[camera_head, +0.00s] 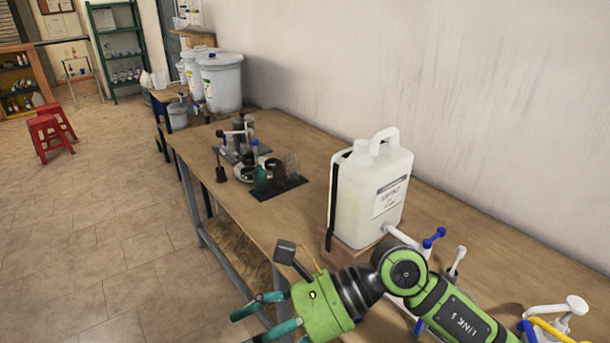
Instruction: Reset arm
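My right arm comes in from the lower right, with a green gripper body. Its gripper (244,328) points left at the bottom of the view, past the front edge of the wooden table (315,148). The teal fingers are spread apart with nothing seen between them; the lower finger is partly cut off by the picture edge. My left gripper is not in view.
A white jug (360,195) stands on a block (350,255) just behind my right wrist. Pump bottles (455,262) stand near the arm. Small tools and jars (270,175) sit mid-table, and white drums (222,85) farther back. The floor at left is clear before red stools (47,130).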

